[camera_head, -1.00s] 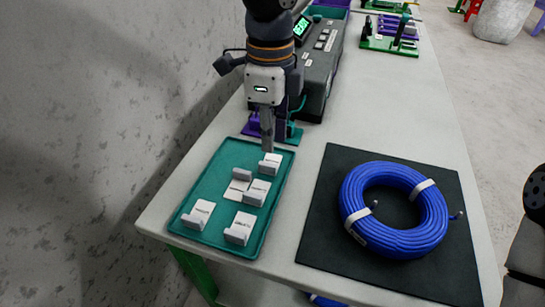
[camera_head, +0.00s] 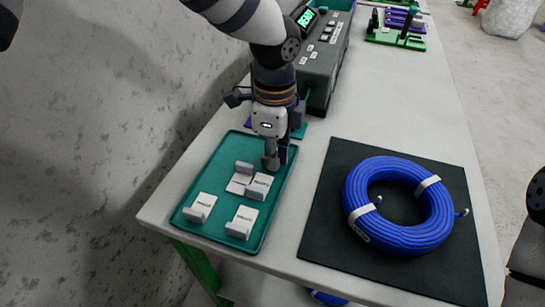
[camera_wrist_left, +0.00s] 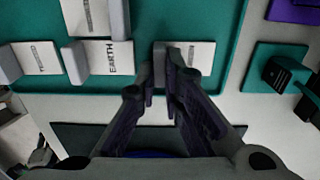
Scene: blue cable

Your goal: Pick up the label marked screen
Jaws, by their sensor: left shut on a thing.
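Several white labels with upright grip tabs lie on the green tray (camera_head: 182,218). My left gripper (camera_head: 271,164) points down at the tray's far right end. It is shut on the tab of a white label (camera_wrist_left: 197,58). The fingers (camera_wrist_left: 163,75) cover part of this label, and I cannot read its print. In the head view the gripper hides that label. Beside it lies a label reading EARTH (camera_wrist_left: 112,60). Other labels (camera_wrist_left: 37,60) lie beyond it, their print too small to read.
A blue cable coil (camera_head: 402,238) lies on a black mat (camera_head: 330,220) to the right of the tray. A grey device with a lit display (camera_head: 306,17) stands behind my gripper. Green and purple fixtures (camera_head: 398,38) sit at the table's far end. The wall is close on the left.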

